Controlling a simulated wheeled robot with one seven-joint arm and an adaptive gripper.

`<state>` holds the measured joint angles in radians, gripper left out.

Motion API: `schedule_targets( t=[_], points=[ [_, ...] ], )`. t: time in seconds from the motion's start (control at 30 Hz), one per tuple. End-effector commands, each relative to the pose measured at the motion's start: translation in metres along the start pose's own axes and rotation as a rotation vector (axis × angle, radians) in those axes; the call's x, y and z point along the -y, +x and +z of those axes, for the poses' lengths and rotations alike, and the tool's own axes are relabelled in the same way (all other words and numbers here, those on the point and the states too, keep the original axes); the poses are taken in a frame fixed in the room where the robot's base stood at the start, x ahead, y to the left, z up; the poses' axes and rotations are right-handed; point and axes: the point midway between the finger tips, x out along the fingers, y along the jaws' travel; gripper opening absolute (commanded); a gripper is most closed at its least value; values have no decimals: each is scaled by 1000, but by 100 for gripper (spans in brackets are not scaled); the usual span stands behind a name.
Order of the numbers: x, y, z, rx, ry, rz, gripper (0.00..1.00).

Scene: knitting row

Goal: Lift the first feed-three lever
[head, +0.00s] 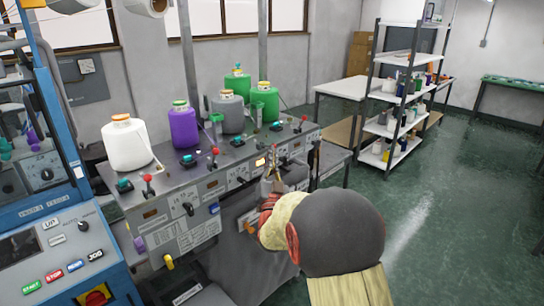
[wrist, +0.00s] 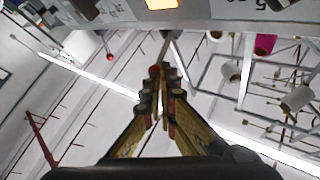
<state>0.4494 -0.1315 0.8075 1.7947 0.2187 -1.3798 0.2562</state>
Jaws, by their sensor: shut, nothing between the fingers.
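The grey machine panel (head: 170,213) carries red-ball levers along its top edge, at the left (head: 148,178), at the middle (head: 215,151) and at the far right (head: 303,118). I cannot tell which is the first feed-three lever. My gripper (head: 273,168) is in front of the panel beside a lit display (head: 261,161). In the wrist view my gripper (wrist: 157,72) is shut and empty, with a thin pale rod with a dark end (wrist: 167,38) just beyond the fingertips.
A white cone (head: 127,145), a purple cone (head: 183,127) and grey and green cones stand on the machine top. A blue control cabinet (head: 60,225) is at the left. White shelving (head: 395,125) stands behind; the green floor at the right is clear.

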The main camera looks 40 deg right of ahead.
Motion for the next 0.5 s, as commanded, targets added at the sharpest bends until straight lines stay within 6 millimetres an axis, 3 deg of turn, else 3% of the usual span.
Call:
schedule_targets(
  t=[0.5],
  points=[
    [3, 4, -7, 67, -54, 1, 0]
  ],
)
